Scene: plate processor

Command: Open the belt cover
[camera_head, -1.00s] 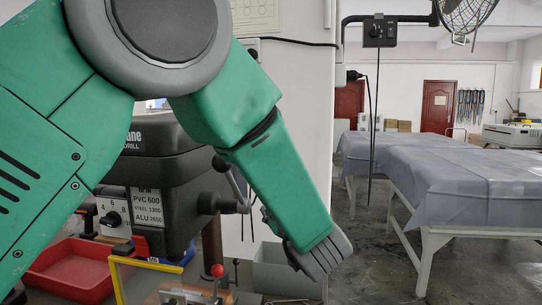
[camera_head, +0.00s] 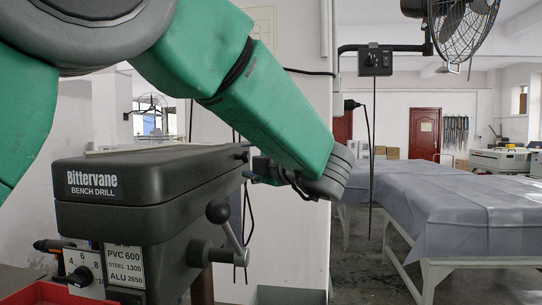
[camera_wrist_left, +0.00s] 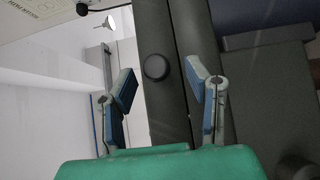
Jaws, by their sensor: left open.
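The dark grey belt cover (camera_head: 150,172) forms the top of the bench drill (camera_head: 140,220) at left in the head view, and it looks closed. In the left wrist view the cover's dark side (camera_wrist_left: 152,110) runs up the middle, with a round black knob (camera_wrist_left: 156,67) on it. My left gripper (camera_head: 256,171) is beside the drill's right end, at about cover height. In the wrist view its two blue-padded fingers (camera_wrist_left: 160,72) are spread open, with the knob appearing between their tips. Nothing is held. Whether a finger touches the cover cannot be told. My right gripper is not in view.
A black ball-ended lever (camera_head: 222,215) sticks out from the drill below my gripper. A red tray (camera_head: 55,296) is at the lower left. A white wall stands behind the drill. Tables with grey covers (camera_head: 460,205) and a fan (camera_head: 462,25) are at right.

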